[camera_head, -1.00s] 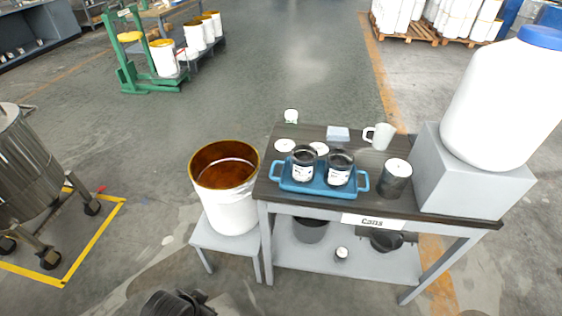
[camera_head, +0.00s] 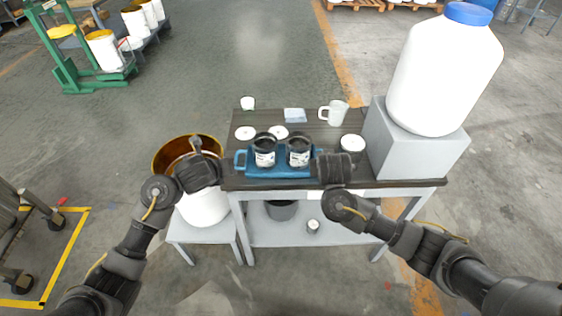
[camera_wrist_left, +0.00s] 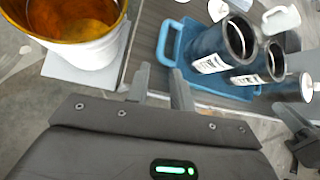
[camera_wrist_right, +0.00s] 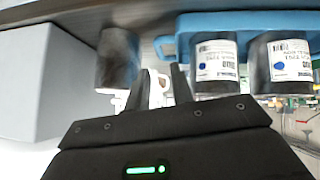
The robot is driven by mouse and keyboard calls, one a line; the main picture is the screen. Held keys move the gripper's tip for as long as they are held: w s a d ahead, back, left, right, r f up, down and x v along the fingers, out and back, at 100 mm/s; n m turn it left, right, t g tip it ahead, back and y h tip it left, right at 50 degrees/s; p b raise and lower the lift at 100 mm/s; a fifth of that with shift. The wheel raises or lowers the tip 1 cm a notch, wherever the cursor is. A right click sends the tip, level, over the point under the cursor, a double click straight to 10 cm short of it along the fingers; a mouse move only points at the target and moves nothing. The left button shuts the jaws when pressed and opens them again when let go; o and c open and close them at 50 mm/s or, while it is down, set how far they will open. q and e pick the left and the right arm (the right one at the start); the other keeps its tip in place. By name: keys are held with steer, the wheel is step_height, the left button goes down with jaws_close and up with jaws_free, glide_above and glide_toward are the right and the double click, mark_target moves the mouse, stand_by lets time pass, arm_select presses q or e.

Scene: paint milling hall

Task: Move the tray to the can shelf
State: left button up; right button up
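The blue tray (camera_head: 275,174) lies on the dark-topped table and holds two dark cans (camera_head: 264,152) (camera_head: 299,151) with white labels. My left gripper (camera_head: 203,160) is just left of the tray's left handle. In the left wrist view its fingers (camera_wrist_left: 162,82) are apart and empty, short of the tray handle (camera_wrist_left: 165,42). My right gripper (camera_head: 335,160) is at the tray's right end and hides that handle in the head view. In the right wrist view its fingers (camera_wrist_right: 160,80) are apart, close to the tray (camera_wrist_right: 240,22). The lower shelf (camera_head: 270,236) is under the tabletop.
A bucket of brown liquid (camera_head: 203,205) stands on a low stand left of the table. A dark can (camera_head: 352,147), a white mug (camera_head: 336,112) and white lids (camera_head: 245,132) share the tabletop. A large white jug (camera_head: 440,80) on a grey block (camera_head: 415,150) stands right.

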arm_select(q)
steer(key=shift+r, duration=0.2)
arm_select(e)
steer(key=shift+w+d+r, duration=0.1)
steer(key=shift+r, duration=0.2)
arm_select(q)
steer(key=shift+w, duration=0.15)
arm_select(e)
steer(key=shift+w, duration=0.1)
